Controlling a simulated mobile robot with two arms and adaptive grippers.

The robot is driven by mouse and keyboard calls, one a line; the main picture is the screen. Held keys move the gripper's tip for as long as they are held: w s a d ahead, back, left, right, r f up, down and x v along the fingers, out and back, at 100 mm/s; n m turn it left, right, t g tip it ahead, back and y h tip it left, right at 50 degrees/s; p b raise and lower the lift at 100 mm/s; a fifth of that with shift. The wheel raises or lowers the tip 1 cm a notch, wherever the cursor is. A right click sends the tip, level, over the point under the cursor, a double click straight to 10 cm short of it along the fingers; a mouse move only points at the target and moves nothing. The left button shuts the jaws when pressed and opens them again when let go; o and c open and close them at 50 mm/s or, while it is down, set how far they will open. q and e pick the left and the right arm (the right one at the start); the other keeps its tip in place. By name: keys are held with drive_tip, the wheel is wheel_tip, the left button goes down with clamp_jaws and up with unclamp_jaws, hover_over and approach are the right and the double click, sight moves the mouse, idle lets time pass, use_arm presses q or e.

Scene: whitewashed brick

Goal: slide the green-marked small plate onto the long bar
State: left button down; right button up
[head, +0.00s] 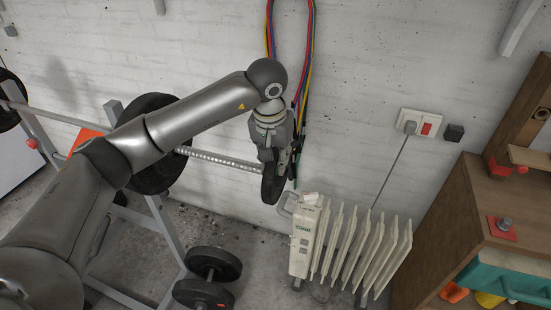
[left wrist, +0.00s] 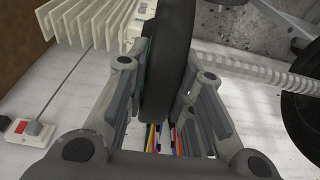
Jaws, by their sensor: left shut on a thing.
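A small dark plate (head: 271,187) hangs on edge in my left gripper (head: 281,158), near the right end of the long bar (head: 222,159). The left wrist view shows the plate (left wrist: 168,55) between the two fingers of the gripper (left wrist: 166,74), which is shut on it. A thin greenish edge shows on the plate's left side there. The bar (left wrist: 265,72) comes in from the right towards the plate's face. I cannot tell whether its tip is in the plate's hole. My right gripper is out of view.
A large black plate (head: 158,178) is on the bar by the grey rack (head: 168,238). A white oil radiator (head: 305,237) stands close below right of the held plate. Dumbbells (head: 214,265) lie on the floor. Coloured cables (head: 309,50) hang behind the gripper. A wooden cabinet (head: 455,215) stands right.

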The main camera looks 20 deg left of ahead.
use_arm(q)
drive_tip(key=shift+w+r, duration=0.1)
drive_tip(key=shift+r, duration=0.05)
drive_tip(key=shift+w+a+b, duration=0.15)
drive_tip(key=shift+a+b, duration=0.7)
drive_tip(key=shift+a, duration=3.55)
drive_tip(key=shift+w+a, duration=0.1)
drive_tip(key=shift+a, duration=5.95)
drive_tip(key=shift+w+a+p, duration=0.2)
drive_tip(key=shift+a+p, duration=0.15)
drive_tip(key=shift+a, duration=2.7)
